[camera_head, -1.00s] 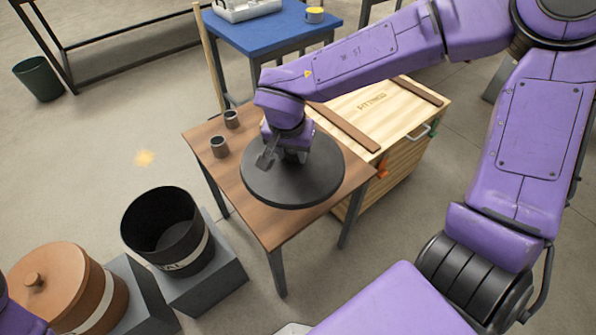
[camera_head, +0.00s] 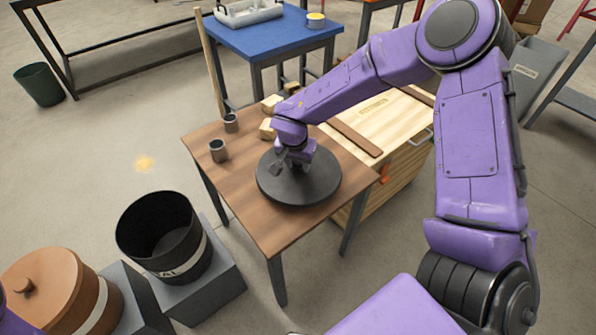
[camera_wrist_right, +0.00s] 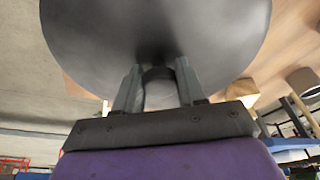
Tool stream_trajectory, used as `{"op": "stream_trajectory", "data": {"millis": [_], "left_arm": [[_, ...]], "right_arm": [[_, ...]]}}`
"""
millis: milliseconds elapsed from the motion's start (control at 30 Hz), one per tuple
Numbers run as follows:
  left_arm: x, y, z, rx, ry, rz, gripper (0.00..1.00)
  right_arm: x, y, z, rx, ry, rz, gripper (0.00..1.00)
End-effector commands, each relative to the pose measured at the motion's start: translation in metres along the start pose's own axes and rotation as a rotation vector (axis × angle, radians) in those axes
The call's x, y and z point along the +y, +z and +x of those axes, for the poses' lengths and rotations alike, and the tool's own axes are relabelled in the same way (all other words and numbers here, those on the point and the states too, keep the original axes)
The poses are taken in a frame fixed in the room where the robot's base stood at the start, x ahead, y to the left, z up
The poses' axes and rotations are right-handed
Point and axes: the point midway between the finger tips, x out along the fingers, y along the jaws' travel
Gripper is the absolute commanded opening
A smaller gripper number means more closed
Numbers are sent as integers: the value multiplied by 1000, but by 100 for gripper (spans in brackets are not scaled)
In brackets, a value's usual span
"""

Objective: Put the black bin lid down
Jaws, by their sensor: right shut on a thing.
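The black bin lid (camera_head: 310,190) is a round dark disc over the front right part of the brown wooden table (camera_head: 240,190). My right gripper (camera_head: 294,166) is above its middle, shut on its knob. In the right wrist view the knob (camera_wrist_right: 158,88) sits between the two fingers, and the disc fills the top. I cannot tell whether the lid touches the tabletop or hangs just above it. The black bin (camera_head: 160,240) stands open on a grey block at the lower left. My left gripper is out of view.
Light wooden blocks (camera_head: 268,129) sit at the back. A wooden crate (camera_head: 390,125) adjoins on the right. A brown lidded bin (camera_head: 50,290) stands lower left. The table's front left is bare.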

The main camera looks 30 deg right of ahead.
Motion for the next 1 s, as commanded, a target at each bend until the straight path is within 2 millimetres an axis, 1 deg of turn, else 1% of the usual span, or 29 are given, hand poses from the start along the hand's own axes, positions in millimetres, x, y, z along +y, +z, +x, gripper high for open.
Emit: {"op": "stream_trajectory", "data": {"millis": [33,100,167,567,600,633,667,933,1000], "left_arm": [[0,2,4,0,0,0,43],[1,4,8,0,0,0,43],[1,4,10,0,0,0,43],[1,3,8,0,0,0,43],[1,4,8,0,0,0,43],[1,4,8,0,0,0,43],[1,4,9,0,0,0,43],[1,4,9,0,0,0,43],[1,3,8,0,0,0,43]], "right_arm": [[-1,-1,13,1,4,-1,4],[0,4,26,1,4,-4,4],[-1,6,32,1,3,-3,4],[-1,7,37,0,1,-1,4],[-1,7,36,0,1,-1,53],[-1,7,36,0,1,-1,63],[-1,7,36,0,1,-1,65],[-1,7,36,0,1,-1,65],[-1,6,30,0,0,1,65]]}}
